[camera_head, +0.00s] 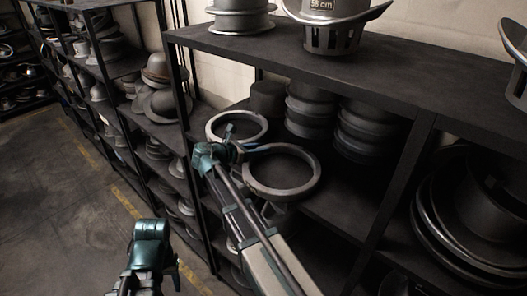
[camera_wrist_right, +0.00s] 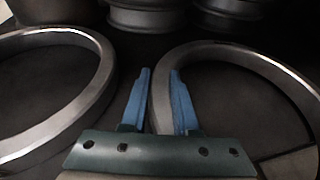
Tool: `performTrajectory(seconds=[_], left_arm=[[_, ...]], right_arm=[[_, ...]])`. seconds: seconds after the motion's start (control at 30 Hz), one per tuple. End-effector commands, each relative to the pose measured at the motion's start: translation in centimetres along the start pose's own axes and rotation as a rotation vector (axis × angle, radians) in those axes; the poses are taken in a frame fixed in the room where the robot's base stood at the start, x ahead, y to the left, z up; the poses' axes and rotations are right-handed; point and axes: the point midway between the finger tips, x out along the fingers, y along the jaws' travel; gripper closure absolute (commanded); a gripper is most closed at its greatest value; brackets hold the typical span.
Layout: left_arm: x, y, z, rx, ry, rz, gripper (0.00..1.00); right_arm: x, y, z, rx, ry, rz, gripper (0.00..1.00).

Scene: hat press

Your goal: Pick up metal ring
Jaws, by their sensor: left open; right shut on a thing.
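A metal ring (camera_head: 290,193) with a wide, pale rim is on the middle level of the dark shelf. It also shows at the right of the right wrist view (camera_wrist_right: 250,57). My right gripper (camera_head: 250,150) is shut on the left side of this ring, with a blue finger on either side of the rim in the right wrist view (camera_wrist_right: 160,95). A second metal ring (camera_head: 262,122) lies behind and to the left, apart from the gripper. My left gripper (camera_head: 148,272) is open, low in front of the shelves and away from the rings; its fingertips are hard to make out.
Stacked dark metal hat forms (camera_head: 310,110) stand behind the rings. The upper shelf board (camera_head: 300,55) runs above them, and a shelf post (camera_head: 398,180) stands to the right. Hats (camera_head: 165,105) fill the shelves at left. The floor (camera_head: 50,200) at left is clear.

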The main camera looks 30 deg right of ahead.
Motion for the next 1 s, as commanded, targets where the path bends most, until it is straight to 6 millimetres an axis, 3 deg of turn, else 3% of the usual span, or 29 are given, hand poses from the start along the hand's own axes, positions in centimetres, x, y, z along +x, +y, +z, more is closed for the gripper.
performTrajectory(seconds=[0.27, 0.7, 1.0], left_arm=[[-3.4, -0.3, 0.2, -0.015, -0.001, 0.002, 0.5], [-3.7, -0.3, 0.2, -0.021, -0.001, 0.002, 0.5], [-4.1, -0.3, 0.3, -0.024, -0.001, 0.003, 0.5]], right_arm=[[-1.0, 0.0, 3.3, -0.002, -0.003, 0.0, 1.0], [-8.5, -7.1, 1.3, -0.004, -0.003, 0.003, 1.0], [-11.9, -9.9, 0.7, -0.002, -0.003, 0.001, 1.0]])
